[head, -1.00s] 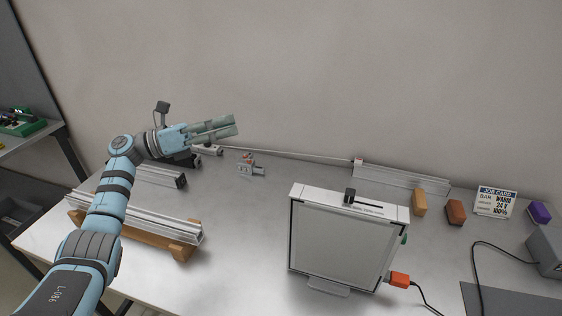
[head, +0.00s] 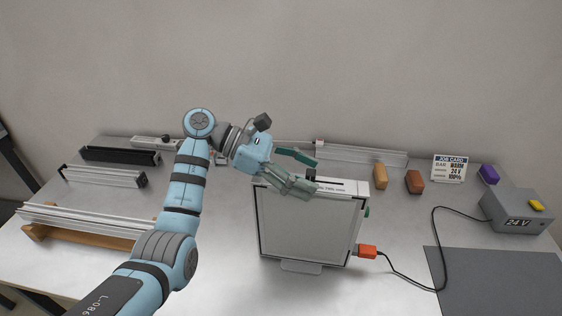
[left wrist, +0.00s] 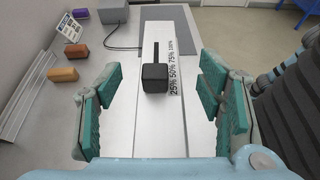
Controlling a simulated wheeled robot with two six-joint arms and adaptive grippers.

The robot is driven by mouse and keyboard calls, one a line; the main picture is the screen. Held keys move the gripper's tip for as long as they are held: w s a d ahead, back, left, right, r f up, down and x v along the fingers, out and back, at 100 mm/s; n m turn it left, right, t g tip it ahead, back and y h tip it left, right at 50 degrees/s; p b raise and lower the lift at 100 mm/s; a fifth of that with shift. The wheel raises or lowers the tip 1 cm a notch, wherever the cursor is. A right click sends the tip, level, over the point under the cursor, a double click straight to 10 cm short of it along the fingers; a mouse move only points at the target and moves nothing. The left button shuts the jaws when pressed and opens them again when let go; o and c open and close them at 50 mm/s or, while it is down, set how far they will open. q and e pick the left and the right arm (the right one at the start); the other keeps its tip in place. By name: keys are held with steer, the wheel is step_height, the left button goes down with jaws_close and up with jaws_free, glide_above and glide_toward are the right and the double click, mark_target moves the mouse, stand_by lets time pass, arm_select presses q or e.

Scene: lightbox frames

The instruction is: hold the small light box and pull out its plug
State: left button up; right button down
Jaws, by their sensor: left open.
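The light box (head: 305,230) stands upright on the table, its pale panel facing me. A black slider knob sits on its white top; in the left wrist view the top (left wrist: 176,125) runs away between my fingers, with the knob (left wrist: 155,77) and percent marks. The orange plug (head: 368,252) is at the box's lower right side, with a black cable leading from it. My left gripper (head: 312,175) is open over the box's top edge; it also shows in the left wrist view (left wrist: 162,95), fingers apart on both sides of the top. Whether they touch it, I cannot tell. My right gripper is out of view.
A grey 24 V supply (head: 516,212) stands at the right, beside a dark mat (head: 490,282). Tan (head: 380,176) and brown (head: 413,182) blocks and a job card (head: 449,169) stand behind. Metal rails (head: 85,217) lie at the left. Table right of the plug is mostly clear.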

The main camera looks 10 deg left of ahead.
arm_select(q)
jaws_close()
steer(key=shift+c, duration=2.2)
jaws_free()
jaws_close()
steer(key=shift+o, duration=1.4)
jaws_free()
